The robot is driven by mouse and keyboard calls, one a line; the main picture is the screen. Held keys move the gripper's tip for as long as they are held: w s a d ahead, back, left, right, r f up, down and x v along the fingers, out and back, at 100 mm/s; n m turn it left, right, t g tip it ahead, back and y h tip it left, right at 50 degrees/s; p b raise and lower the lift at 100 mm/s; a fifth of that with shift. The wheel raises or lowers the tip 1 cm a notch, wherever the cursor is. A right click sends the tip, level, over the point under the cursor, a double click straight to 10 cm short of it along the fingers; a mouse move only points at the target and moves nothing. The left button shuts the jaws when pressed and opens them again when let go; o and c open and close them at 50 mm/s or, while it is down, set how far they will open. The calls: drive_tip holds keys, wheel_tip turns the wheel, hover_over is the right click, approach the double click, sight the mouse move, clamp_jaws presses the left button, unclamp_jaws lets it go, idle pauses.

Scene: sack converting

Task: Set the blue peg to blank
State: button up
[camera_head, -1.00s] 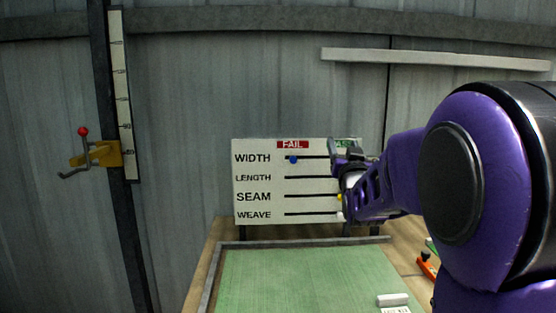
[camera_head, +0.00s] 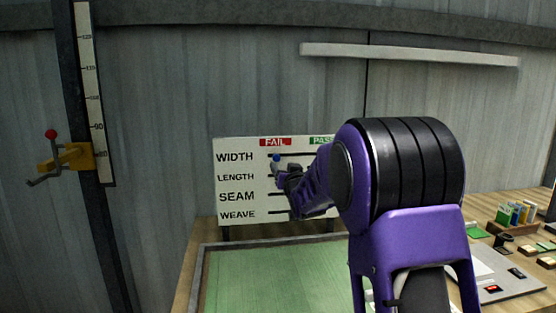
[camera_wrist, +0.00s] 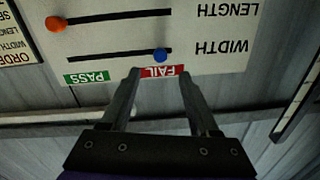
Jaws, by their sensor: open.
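The white board (camera_head: 228,188) carries rows WIDTH, LENGTH, SEAM and WEAVE, with a red FAIL and a green PASS label above. The blue peg (camera_head: 276,157) sits on the WIDTH slot, near its left end under FAIL. It also shows in the upside-down wrist view (camera_wrist: 160,55), close to the FAIL label. My gripper (camera_head: 277,171) is open in front of the board, just below the blue peg in the head view. In the wrist view its fingertips (camera_wrist: 158,70) are spread, with the peg in line between them and apparently beyond the tips. I see no contact.
An orange peg (camera_wrist: 55,23) sits at the PASS end of the LENGTH slot. My arm hides the right part of the board in the head view. A green mat (camera_head: 275,275) lies below. A red-knobbed lever (camera_head: 60,158) is on the left post; small items stand at right.

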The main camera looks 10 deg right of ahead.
sight(277, 158)
drive_tip(key=w+p, duration=0.1)
drive_tip(key=w, duration=0.7)
drive_tip(key=shift+w+a, duration=0.2)
clamp_jaws()
idle(1.2)
